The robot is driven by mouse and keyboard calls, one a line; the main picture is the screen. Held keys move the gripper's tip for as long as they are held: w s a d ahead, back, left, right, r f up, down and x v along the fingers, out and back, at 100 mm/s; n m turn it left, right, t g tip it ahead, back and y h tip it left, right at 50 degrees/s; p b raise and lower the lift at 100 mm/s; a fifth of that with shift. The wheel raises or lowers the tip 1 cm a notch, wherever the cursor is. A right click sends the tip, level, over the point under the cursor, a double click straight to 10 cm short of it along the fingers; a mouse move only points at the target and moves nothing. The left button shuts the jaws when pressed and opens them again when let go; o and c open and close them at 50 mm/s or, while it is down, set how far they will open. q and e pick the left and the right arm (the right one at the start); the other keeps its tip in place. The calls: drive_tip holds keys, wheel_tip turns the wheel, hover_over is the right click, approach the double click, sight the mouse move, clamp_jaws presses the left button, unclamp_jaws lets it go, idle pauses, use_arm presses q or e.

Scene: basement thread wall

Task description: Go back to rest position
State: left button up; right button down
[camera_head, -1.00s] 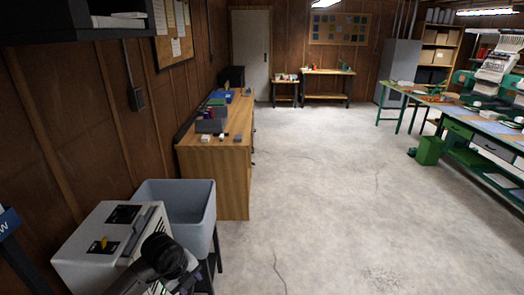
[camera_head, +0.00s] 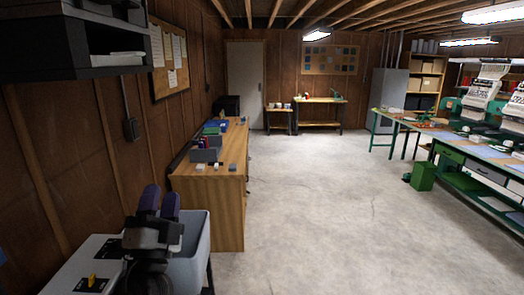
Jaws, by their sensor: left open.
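My left gripper (camera_head: 160,202) rises into the bottom left of the head view, with its two purple-tipped fingers pointing up and a small gap between them. It is open and I see nothing between the fingers. It shows in front of the grey-white machine (camera_head: 60,280) and the grey tub (camera_head: 192,262), covering part of both. I cannot tell how far it is from them. My right gripper is not in view.
A wooden workbench (camera_head: 228,205) with small items and bins stands along the left wall. A black shelf (camera_head: 70,62) hangs at upper left. Green-framed tables with machines line the right, with a green bin (camera_head: 422,176). The pale concrete floor (camera_head: 320,220) in the middle is clear.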

use_arm(q)
drive_tip(key=s+a+f+n+g+y+p, duration=0.3)
drive_tip(key=s+f+n+g+p, duration=0.65)
drive_tip(key=g+p, duration=0.3)
drive_tip(key=s+f+n+g+h+p, duration=0.1)
drive_tip(key=s+f+g+h+p, duration=0.2)
drive_tip(key=s+g+p, duration=0.6)
drive_tip(key=s+f+p, duration=0.1)
drive_tip(key=s+p, duration=1.2)
drive_tip(key=s, duration=0.7)
drive_tip(key=shift+s+d+f+n+g, duration=0.15)
drive_tip(key=shift+d+f+n+g, duration=0.05)
drive_tip(key=shift+d+n+g, duration=0.15)
